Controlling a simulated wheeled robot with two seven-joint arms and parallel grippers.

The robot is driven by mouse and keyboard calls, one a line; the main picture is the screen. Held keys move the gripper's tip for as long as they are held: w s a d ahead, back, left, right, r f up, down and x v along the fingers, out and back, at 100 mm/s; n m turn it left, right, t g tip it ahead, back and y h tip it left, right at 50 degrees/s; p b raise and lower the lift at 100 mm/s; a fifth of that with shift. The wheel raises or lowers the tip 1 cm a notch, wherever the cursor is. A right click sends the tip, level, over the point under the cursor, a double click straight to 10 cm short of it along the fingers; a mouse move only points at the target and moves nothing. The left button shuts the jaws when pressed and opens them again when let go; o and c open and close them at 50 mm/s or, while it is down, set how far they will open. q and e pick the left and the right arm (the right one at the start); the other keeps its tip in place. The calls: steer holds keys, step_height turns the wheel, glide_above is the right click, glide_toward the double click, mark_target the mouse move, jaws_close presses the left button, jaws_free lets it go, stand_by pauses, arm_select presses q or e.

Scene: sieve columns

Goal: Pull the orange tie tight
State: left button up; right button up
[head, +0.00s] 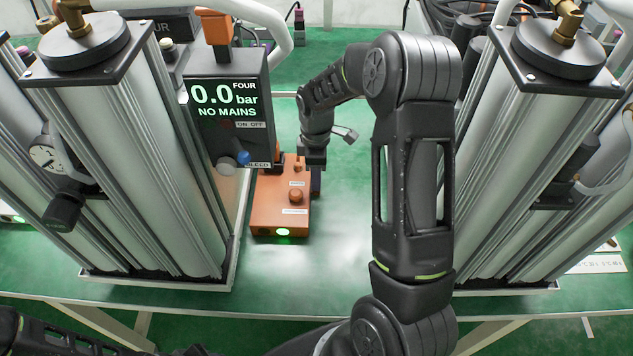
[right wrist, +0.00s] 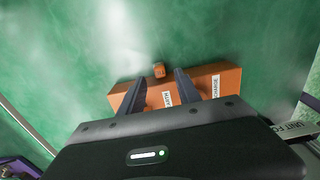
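No strap-like orange tie can be made out for certain. An orange box (head: 279,215) with a green lit lamp stands on the green bench between the columns. It has a round orange knob (head: 296,196) and a small orange piece (head: 298,167) on top. My right gripper (head: 314,165) is down at the box's far right side, its fingers mostly hidden there. In the right wrist view its two fingers (right wrist: 162,75) are apart, with a small orange block (right wrist: 158,70) showing between their tips, no contact visible. The labelled orange box (right wrist: 223,78) lies behind the fingers. My left gripper is out of view.
Another metal column (head: 530,160) stands at right. The green bench (head: 335,240) is bare right of the orange box.

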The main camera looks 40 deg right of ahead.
steer(key=shift+f+p, duration=0.3)
steer(key=shift+f, duration=1.9)
steer(key=shift+c, duration=0.4)
jaws_close()
